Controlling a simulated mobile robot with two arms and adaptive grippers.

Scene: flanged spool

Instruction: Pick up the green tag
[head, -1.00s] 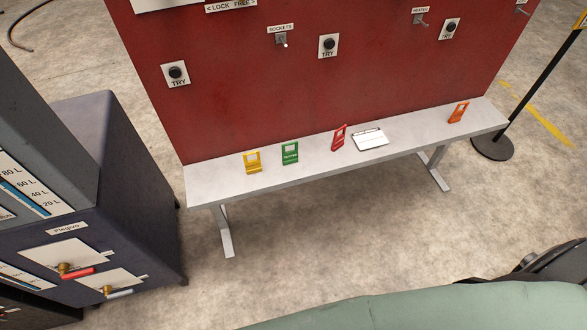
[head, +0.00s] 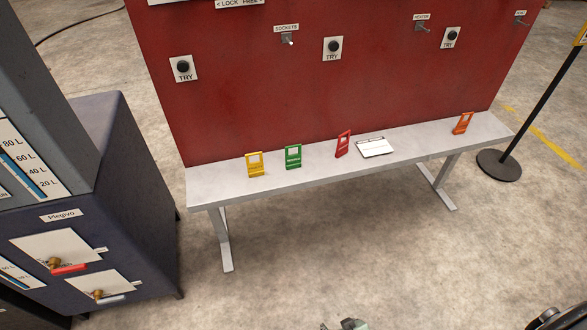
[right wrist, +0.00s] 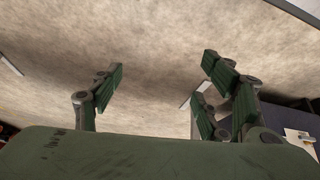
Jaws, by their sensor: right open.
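The green tag (head: 293,157) stands on the pale bench (head: 225,187), between the yellow tag (head: 255,164) on its left and the red tag (head: 343,144) on its right. It looks upright and nothing touches it. My right gripper (right wrist: 160,80) is open and empty in the right wrist view, its dark green fingers spread over the concrete floor. The green tag cannot be made out in that view. In the head view only small parts of my own body show at the bottom edge. My left gripper is not in view.
A white card (head: 375,147) and an orange tag (head: 462,123) are farther right on the bench. A red panel (head: 250,100) rises behind it. A dark cabinet (head: 130,230) stands at the left, a black post (head: 535,100) at the right. The floor before the bench is open.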

